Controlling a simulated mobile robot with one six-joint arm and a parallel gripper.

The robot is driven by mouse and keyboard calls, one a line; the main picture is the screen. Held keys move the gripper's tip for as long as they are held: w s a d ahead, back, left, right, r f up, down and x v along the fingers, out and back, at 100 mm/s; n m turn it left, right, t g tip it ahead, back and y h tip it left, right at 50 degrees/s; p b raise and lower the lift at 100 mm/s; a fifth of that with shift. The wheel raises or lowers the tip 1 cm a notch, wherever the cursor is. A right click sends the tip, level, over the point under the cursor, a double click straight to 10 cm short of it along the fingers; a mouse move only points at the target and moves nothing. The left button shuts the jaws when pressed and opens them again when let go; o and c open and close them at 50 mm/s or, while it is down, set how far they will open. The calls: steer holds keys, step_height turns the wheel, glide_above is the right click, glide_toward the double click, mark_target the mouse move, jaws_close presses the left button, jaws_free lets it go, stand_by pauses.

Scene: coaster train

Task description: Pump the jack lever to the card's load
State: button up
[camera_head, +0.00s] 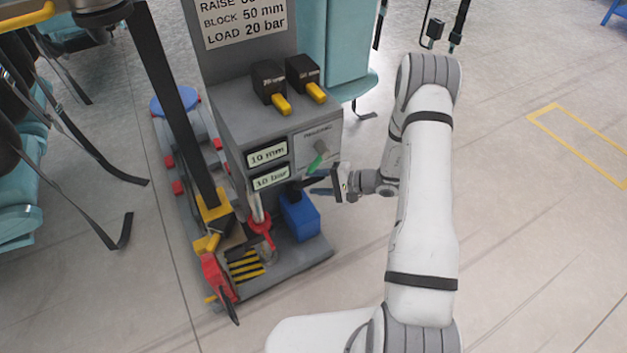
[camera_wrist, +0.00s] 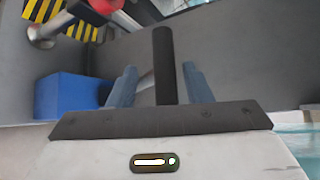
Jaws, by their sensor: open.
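The card (camera_head: 243,17) on the grey stand reads BLOCK 50 mm and LOAD 20 bar; its RAISE line is cut off. Two displays read 10 mm (camera_head: 267,154) and 10 bar (camera_head: 271,178). In the wrist view a black bar (camera_wrist: 163,55), apparently the jack lever, stands between my two blue-grey fingers, with gaps on both sides. A blue block (camera_head: 300,215) sits below my gripper, and a red and silver jack (camera_head: 260,225) stands left of it.
Two black boxes with yellow handles (camera_head: 281,105) (camera_head: 316,92) sit on the stand's top. A red clamp-like part (camera_head: 217,276) and a yellow-black striped plate (camera_head: 246,266) are at the base's left. Teal seats (camera_head: 22,205) stand at left. Floor at right is clear.

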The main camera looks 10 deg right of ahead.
steer(key=p+v, duration=0.1)
steer(key=v, duration=0.5)
steer(key=shift+w, duration=0.1)
stand_by(0.3)
